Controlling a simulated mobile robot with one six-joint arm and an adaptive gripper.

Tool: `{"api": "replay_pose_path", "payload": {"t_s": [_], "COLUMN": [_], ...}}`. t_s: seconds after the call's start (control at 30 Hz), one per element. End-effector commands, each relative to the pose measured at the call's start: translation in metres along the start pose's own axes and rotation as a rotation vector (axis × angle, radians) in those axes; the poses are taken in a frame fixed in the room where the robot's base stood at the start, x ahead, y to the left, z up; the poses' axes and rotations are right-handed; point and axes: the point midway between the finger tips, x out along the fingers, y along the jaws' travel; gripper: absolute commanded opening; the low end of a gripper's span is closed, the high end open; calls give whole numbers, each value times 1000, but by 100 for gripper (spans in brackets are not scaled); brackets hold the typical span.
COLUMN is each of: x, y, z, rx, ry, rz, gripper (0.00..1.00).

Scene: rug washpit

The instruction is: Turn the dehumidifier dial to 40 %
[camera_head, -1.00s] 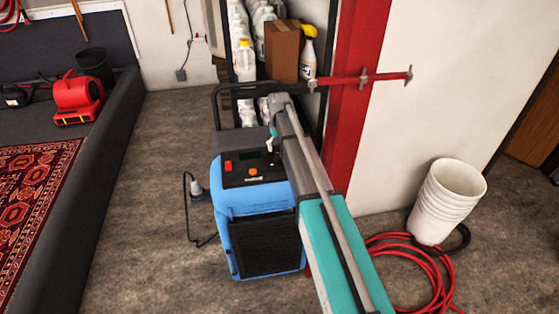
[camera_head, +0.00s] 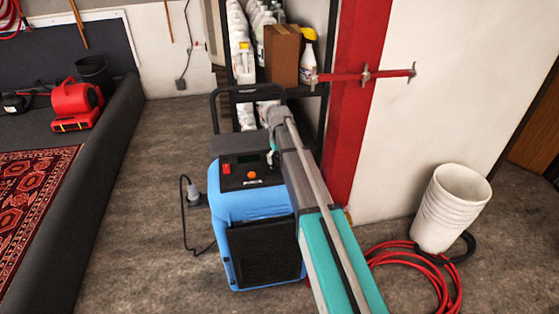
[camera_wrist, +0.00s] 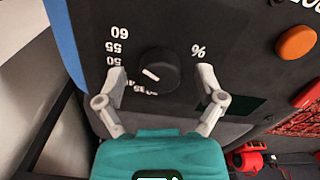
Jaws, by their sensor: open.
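The blue dehumidifier (camera_head: 225,205) stands on the floor, with a black control panel on its top. In the wrist view the dial (camera_wrist: 165,62) is a round black knob with a white pointer mark. Upside-down numbers including 60, 55 and 50 run along its left side, and a % sign is at its right. The mark lies on the knob's left part, slanted; its exact reading is unclear. My gripper (camera_wrist: 162,80) is open, one grey finger on each side of the knob, with gaps visible. In the head view my arm hides the dial.
The panel also has an orange button (camera_head: 251,175), a red switch (camera_head: 227,169) and a dark display. A black handle frame (camera_head: 213,110) rises behind. A shelf with bottles and a red post (camera_head: 347,120) stand close behind my arm. A red hose and white buckets (camera_head: 452,210) are at right.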

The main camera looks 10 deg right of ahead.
Motion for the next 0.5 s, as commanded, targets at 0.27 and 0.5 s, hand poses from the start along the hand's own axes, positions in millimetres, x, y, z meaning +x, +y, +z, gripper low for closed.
{"api": "replay_pose_path", "payload": {"t_s": [0.27,0.5], "x": [0,0], "y": [0,0], "z": [0,0], "rx": [0,0], "ry": [0,0], "rz": [0,0], "gripper": [71,26]}}
